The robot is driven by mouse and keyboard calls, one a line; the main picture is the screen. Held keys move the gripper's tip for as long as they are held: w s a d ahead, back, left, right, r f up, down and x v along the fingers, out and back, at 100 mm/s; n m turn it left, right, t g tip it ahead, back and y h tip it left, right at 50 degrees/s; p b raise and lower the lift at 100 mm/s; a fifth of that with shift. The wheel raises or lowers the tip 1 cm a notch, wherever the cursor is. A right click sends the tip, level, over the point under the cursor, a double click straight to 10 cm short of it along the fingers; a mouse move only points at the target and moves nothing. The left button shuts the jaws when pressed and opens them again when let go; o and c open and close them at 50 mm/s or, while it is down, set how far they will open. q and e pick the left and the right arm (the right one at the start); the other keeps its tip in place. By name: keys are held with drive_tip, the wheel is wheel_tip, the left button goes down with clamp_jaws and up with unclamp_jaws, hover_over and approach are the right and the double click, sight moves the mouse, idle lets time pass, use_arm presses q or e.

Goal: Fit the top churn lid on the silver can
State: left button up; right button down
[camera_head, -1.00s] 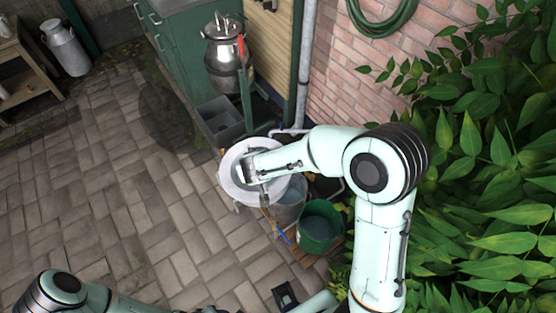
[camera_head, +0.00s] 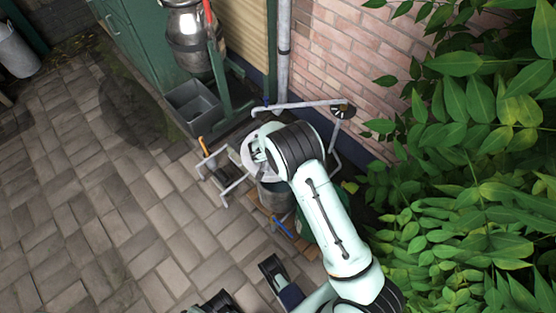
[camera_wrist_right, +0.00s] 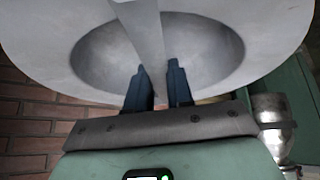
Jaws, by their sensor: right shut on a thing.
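My right gripper (camera_wrist_right: 160,78) is shut on the raised bar handle of the pale grey churn lid (camera_wrist_right: 75,25), a wide round disc with a dished middle. In the head view the lid (camera_head: 247,152) is held over the floor gear, partly hidden by my right arm. The silver can (camera_head: 187,38), a shiny metal churn, stands at the top beside a green post, apart from the lid; its top is cut off by the picture edge. A silver vessel (camera_wrist_right: 272,115) also shows at the right of the right wrist view.
A grey open bin (camera_head: 194,107) stands below the silver can. A metal bucket (camera_head: 275,196) and white pipe rails (camera_head: 237,186) are beneath and beside the lid. Brick wall (camera_head: 340,60) and leafy plants (camera_head: 470,180) fill the right.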

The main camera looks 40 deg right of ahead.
use_arm(q)
wheel_tip(320, 180, down, 10)
drive_tip(key=s+a+g+b, duration=0.1)
drive_tip(key=a+b, duration=0.1)
drive_tip(key=b, duration=0.4)
drive_tip(key=shift+s+r+b, duration=0.15)
drive_tip(key=shift+s+b, duration=0.2)
drive_tip(key=shift+b, duration=0.05)
use_arm(e)
drive_tip(key=d+f+m, duration=0.1)
drive_tip(key=d+f, duration=0.1)
drive_tip(key=f, duration=0.5)
drive_tip(key=w+d+f+m, duration=0.1)
drive_tip(key=d+f, duration=0.2)
drive_tip(key=f, duration=0.5)
drive_tip(key=shift+w+d+f+g, duration=0.15)
drive_tip(key=shift+w+d+g, duration=0.1)
drive_tip(key=shift+d+g, duration=0.1)
use_arm(q)
drive_tip(key=shift+a, duration=0.15)
use_arm(e)
drive_tip(key=shift+h, duration=0.3)
use_arm(q)
drive_tip(key=shift+w+f+b, duration=0.1)
drive_tip(key=shift+f+b, duration=0.5)
drive_tip(key=shift+b, duration=0.15)
use_arm(e)
drive_tip(key=shift+f, duration=0.7)
